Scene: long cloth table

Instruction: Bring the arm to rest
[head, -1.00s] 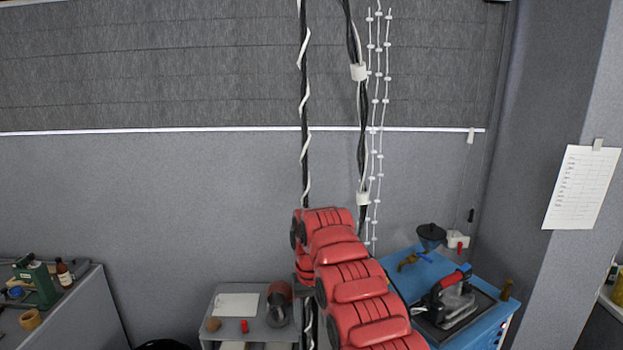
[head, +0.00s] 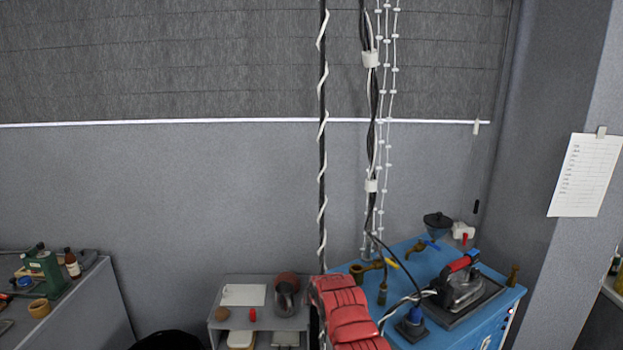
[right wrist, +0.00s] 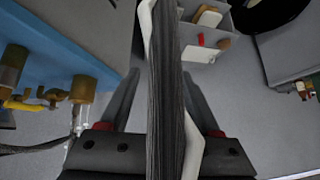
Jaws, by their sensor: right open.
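My red ribbed arm (head: 345,310) shows at the bottom middle of the head view, in front of the blue cabinet's left side. No gripper shows in the head view. In the right wrist view my right gripper (right wrist: 161,80) is open, with its dark fingers apart on either side of a dark cable with a white wrap (right wrist: 168,60). The cable crosses this view from top to bottom and hides part of the gripper. I cannot tell whether it touches the fingers. My left gripper is out of view.
Wrapped cables (head: 322,160) hang in front of the grey wall. A blue cabinet (head: 490,325) at right carries an iron (head: 462,285), brass fittings and a funnel. A grey shelf (head: 225,325) stands lower middle. A grey bench (head: 85,310) with tools is at left.

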